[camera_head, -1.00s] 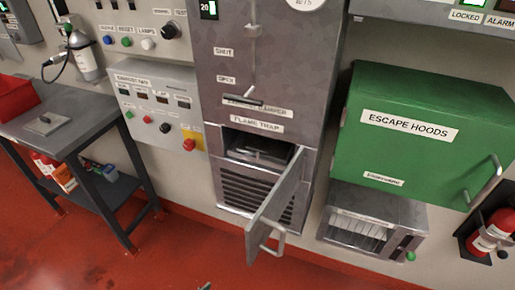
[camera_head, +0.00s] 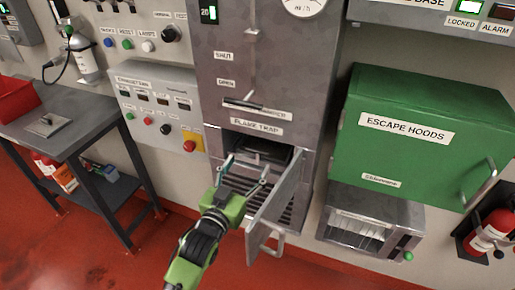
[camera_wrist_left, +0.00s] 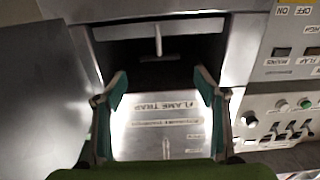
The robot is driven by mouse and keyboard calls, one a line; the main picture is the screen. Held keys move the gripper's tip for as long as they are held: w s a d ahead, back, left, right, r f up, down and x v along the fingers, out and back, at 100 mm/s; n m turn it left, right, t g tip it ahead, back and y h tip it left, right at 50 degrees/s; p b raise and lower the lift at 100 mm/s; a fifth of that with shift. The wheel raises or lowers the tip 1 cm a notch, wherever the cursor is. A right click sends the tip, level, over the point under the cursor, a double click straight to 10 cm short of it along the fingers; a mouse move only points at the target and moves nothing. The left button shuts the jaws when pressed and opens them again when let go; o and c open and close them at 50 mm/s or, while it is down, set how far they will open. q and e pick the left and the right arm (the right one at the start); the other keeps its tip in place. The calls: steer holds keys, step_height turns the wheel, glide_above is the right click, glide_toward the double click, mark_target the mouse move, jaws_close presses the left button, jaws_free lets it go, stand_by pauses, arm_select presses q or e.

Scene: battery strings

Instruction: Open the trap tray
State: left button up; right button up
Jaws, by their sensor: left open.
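The trap tray (camera_head: 264,150) shows as a dark grey shape inside the opening under the FLAME TRAP label (camera_head: 256,128). The hinged door (camera_head: 276,203) of this opening stands swung out to the right. My left gripper (camera_head: 247,168) is open and empty in front of the opening, left of the door. In the left wrist view, which is upside down, its fingertips (camera_wrist_left: 160,82) are spread below the dark opening, with the tray's pale bar and short handle (camera_wrist_left: 158,40) beyond them. The handle is apart from the fingers. My right gripper is not in view.
The door handle (camera_head: 266,243) sticks out near my left gripper. A green ESCAPE HOODS cabinet (camera_head: 420,150) is at right, above a small grey unit (camera_head: 372,215). A control panel (camera_head: 160,105) and a grey bench (camera_head: 70,120) are at left. The red floor in front is clear.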

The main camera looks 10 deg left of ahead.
mark_target(257, 151)
arm_select(q)
steer(key=x, duration=0.8)
steer(key=shift+w+d+p, duration=0.1)
steer(key=shift+w+p, duration=0.05)
steer(key=shift+p, duration=0.25)
steer(key=c, duration=1.6)
